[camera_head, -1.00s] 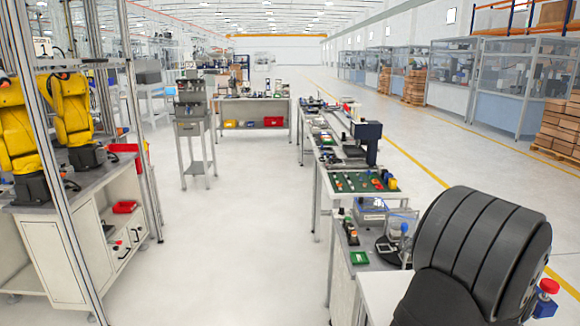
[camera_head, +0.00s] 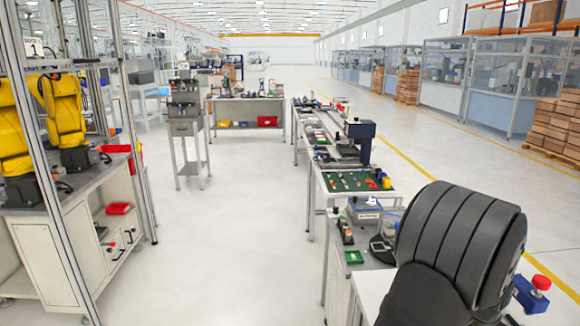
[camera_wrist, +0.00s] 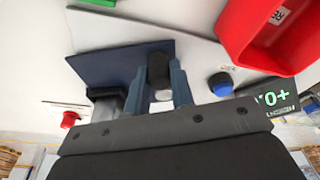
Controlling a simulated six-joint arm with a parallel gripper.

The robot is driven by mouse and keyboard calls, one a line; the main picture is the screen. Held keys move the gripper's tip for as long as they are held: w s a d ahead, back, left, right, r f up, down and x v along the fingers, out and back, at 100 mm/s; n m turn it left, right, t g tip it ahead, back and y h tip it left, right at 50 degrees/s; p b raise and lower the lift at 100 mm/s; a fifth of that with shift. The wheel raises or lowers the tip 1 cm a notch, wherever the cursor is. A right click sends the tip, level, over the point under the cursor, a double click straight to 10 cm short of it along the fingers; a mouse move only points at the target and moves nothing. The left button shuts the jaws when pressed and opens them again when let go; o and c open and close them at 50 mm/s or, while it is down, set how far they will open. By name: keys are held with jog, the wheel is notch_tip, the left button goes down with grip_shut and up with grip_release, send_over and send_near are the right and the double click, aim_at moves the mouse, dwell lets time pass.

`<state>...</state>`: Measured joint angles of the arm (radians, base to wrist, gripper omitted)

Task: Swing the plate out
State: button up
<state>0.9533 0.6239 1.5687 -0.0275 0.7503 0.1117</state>
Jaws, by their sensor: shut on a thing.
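In the wrist view a dark blue flat plate (camera_wrist: 115,68) lies over a pale surface, tilted in the picture. A short black cylindrical knob (camera_wrist: 159,66) stands at the plate's right part. My gripper (camera_wrist: 160,78) has its two blue-grey fingers on either side of the knob and is shut on it. Whether the knob is fixed to the plate cannot be made out. In the head view my gripper and the plate are hidden behind my dark arm at the lower right.
In the wrist view a red bin (camera_wrist: 275,35) is at the upper right, near a blue-capped knob (camera_wrist: 220,83) and a dark display (camera_wrist: 272,97). A red button (camera_wrist: 69,119) is at the left. In the head view a crowded bench (camera_head: 345,182) runs ahead; open floor (camera_head: 250,230) lies left.

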jog(key=shift+w+a, duration=0.15)
jog(key=shift+w, duration=0.35)
jog(key=shift+w+a, duration=0.15)
jog(key=shift+w, duration=0.9)
jog(key=shift+o, duration=0.7)
jog(key=shift+w, duration=0.2)
jog(key=o, duration=0.4)
jog(key=shift+w+d+v, duration=0.15)
jog(key=shift+d+v, duration=0.05)
jog(key=shift+v, duration=1)
jog(key=shift+w+d+v, duration=0.1)
jog(key=shift+d+v, duration=0.1)
jog(key=shift+v, duration=1.05)
jog(key=shift+w+d+v, duration=0.15)
jog(key=shift+d+v, duration=0.1)
jog(key=shift+v, duration=0.95)
